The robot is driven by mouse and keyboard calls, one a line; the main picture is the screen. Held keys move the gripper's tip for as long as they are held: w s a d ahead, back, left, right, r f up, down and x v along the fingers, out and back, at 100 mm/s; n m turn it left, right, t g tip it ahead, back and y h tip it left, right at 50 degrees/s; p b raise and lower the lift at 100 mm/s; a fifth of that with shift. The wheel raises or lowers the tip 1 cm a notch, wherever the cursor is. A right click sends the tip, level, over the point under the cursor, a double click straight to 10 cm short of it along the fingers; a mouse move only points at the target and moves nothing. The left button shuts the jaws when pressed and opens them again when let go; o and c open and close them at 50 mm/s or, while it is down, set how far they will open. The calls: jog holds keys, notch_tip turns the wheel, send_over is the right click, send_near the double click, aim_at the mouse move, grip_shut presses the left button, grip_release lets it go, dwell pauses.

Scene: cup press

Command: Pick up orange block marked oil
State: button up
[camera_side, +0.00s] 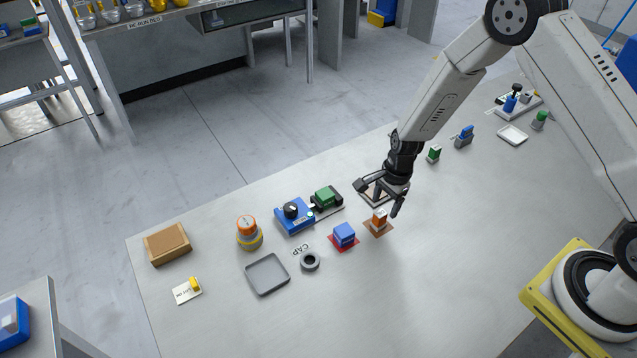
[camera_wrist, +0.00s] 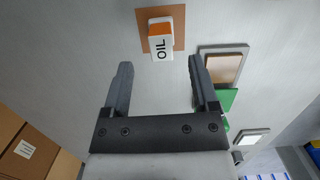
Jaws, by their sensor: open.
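The orange block (camera_side: 379,217) has a white label and stands on a brown-orange square mat (camera_side: 378,229) on the table. In the wrist view the block (camera_wrist: 160,31) shows its orange top and a white face marked OIL, on its mat (camera_wrist: 178,15). My gripper (camera_side: 381,198) is open and empty, with its fingers just above and beside the block in the side view. In the wrist view my gripper (camera_wrist: 158,68) has its two fingers spread apart, and the block lies beyond the fingertips, not between them.
A blue block (camera_side: 344,235) on a red mat stands left of the orange block. A black ring (camera_side: 310,261), a grey tray (camera_side: 267,274) and a blue device (camera_side: 295,215) sit farther left. A tan-topped plate (camera_wrist: 224,68) lies close by.

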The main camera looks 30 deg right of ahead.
aim_at(381, 213)
jog(key=shift+f, duration=0.1)
jog(key=shift+a+f, duration=0.25)
jog(key=shift+f, duration=1)
jog(key=shift+a+f, duration=0.2)
jog(key=shift+f, duration=1)
grip_shut()
